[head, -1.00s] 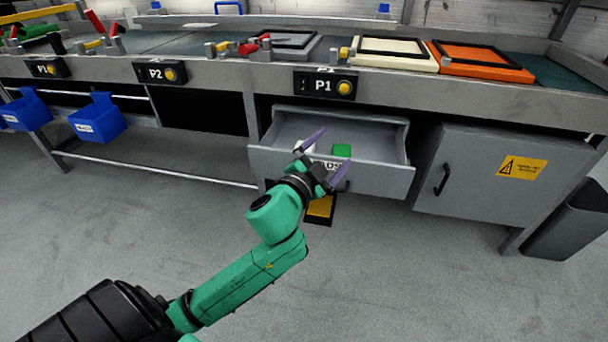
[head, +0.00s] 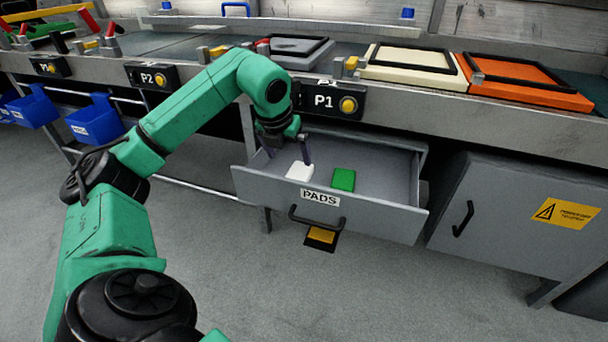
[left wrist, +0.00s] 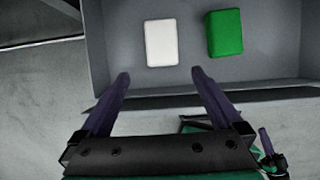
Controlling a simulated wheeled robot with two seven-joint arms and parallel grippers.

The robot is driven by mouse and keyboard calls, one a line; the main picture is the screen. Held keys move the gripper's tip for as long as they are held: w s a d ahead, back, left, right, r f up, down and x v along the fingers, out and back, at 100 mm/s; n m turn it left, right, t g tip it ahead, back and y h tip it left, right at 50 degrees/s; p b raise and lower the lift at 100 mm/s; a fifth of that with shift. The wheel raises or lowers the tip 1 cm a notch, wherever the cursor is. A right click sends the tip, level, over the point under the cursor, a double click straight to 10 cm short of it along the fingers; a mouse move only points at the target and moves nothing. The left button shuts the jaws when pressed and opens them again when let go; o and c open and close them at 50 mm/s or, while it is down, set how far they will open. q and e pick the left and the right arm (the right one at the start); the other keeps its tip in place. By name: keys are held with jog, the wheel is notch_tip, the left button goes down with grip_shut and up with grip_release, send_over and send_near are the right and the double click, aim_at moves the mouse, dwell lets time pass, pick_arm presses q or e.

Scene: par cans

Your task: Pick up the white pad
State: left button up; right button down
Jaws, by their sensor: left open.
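The white pad (head: 299,171) lies flat in the open grey drawer (head: 370,219) labelled PADS, to the left of a green pad (head: 343,180). My left gripper (head: 288,158) points down over the drawer's left part, close to the white pad. In the left wrist view its two purple fingers (left wrist: 160,74) are wide apart and empty. There the white pad (left wrist: 161,42) lies just beyond the fingertips, roughly in line with the gap. A green and black arm part with a purple finger, apparently my right gripper (left wrist: 268,148), shows at that view's lower right; its opening is unclear.
The workbench edge with the P1 panel (head: 325,101) overhangs the back of the drawer, close to my left arm. A grey cabinet (head: 500,215) stands to the right. Blue bins (head: 94,122) hang at the left. The drawer floor right of the green pad is clear.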

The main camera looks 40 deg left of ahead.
aim_at(297, 175)
pick_arm(q)
jog(key=b+x, duration=0.1)
jog(key=x, duration=0.3)
jog(key=b+x, duration=0.2)
jog(key=x, duration=0.3)
jog(key=shift+d, duration=0.2)
pick_arm(e)
notch_tip(297, 175, down, 5)
pick_arm(q)
jog(key=shift+b+x, duration=0.35)
jog(key=shift+x, duration=0.5)
jog(key=shift+w+r, duration=0.1)
jog(key=c, duration=1.3)
jog(key=shift+o, duration=0.2)
pick_arm(e)
jog(key=w+r+t, duration=0.3)
jog(key=w+r, duration=0.2)
jog(key=shift+d+r, duration=0.15)
jog(key=shift+r, duration=0.2)
